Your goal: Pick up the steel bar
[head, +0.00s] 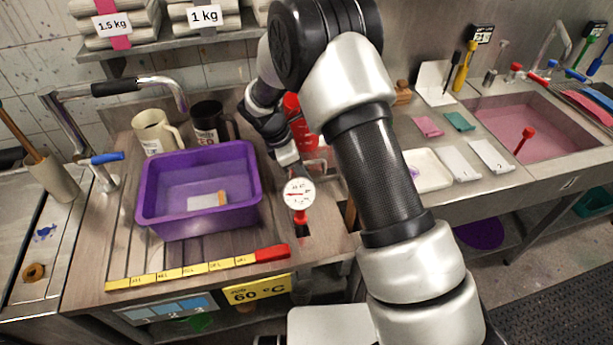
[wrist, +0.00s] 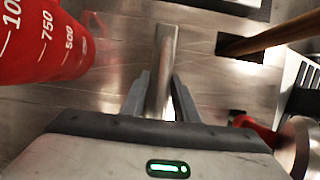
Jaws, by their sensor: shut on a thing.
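The steel bar (wrist: 164,62) is a plain grey metal bar, seen in the wrist view between my gripper's two dark fingers. My gripper (wrist: 161,92) is shut on it. The bar reaches out past the fingertips, over a grey metal surface. I cannot tell whether its far end touches anything. In the head view my gripper (head: 288,158) is over the right part of the wooden counter, between the purple tub and my forearm. I cannot make out the bar there.
A red graduated jug (wrist: 40,40) stands close left of my gripper; it also shows in the head view (head: 298,118). A dial thermometer (head: 299,193) is close by. The purple tub (head: 155,210) stands left, with mugs behind.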

